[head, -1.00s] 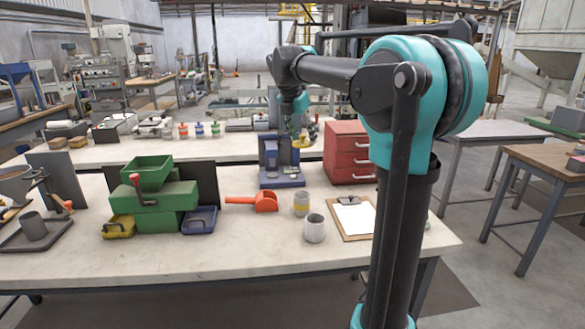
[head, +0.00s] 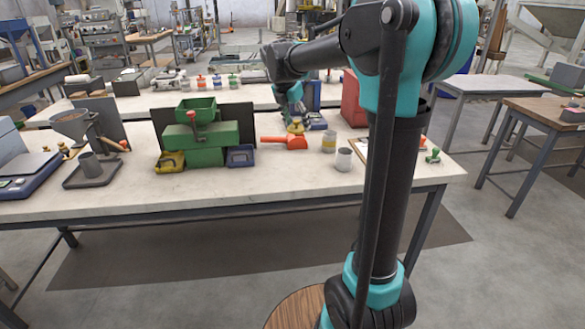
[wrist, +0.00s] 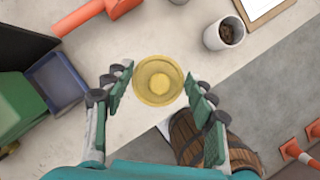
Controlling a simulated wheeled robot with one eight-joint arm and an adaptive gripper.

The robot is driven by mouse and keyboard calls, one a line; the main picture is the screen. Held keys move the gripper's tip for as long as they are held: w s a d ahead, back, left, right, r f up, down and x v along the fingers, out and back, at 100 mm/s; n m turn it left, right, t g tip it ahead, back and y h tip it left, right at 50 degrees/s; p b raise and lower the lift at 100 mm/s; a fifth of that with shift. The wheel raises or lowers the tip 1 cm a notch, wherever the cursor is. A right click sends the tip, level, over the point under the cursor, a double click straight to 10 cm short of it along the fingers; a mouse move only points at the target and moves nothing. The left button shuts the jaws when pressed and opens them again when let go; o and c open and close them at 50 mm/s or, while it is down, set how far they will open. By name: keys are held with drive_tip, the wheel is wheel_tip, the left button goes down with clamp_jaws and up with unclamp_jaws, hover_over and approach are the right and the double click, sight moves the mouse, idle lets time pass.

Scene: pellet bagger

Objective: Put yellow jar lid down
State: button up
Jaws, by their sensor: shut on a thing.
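My gripper (wrist: 160,84) is shut on the round yellow jar lid (wrist: 158,80), with one finger at its left and one at its right. The lid has a raised round knob and faces up toward the wrist camera. In the head view my gripper (head: 293,112) and the lid (head: 296,126) are small, above the bench (head: 240,190) near the red scoop (head: 284,142). A jar with a yellow band (head: 328,143) stands to the right of the scoop. I cannot tell how high the lid is above the bench.
A grey cup (head: 343,160) stands near the yellow-banded jar; dark contents show in the wrist view (wrist: 224,33). A green machine (head: 203,137) with a blue tray (head: 240,156) stands left. The bench's middle front is clear. A wooden barrel (wrist: 190,138) stands below the bench edge.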

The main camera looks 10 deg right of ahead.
sight(298, 169)
wheel_tip(298, 169, down, 16)
drive_tip(key=shift+f, duration=0.2)
idle(0.4)
drive_tip(key=o, duration=0.8)
drive_tip(key=shift+f, duration=0.1)
drive_tip(key=v, duration=1.1)
drive_tip(key=s+d+f+m+y, duration=0.1)
drive_tip(key=s+d+f+m, duration=0.1)
drive_tip(key=s+f+m, duration=0.3)
drive_tip(key=s+d+f+m+y, duration=0.1)
drive_tip(key=s+f+m, duration=0.4)
drive_tip(key=s+m, duration=0.8)
drive_tip(key=s+d+f+m+t+y, duration=0.1)
drive_tip(key=s+d+f+m, duration=0.3)
drive_tip(key=s+m, duration=0.5)
drive_tip(key=shift+s+f, duration=0.2)
drive_tip(key=shift+f, duration=0.7)
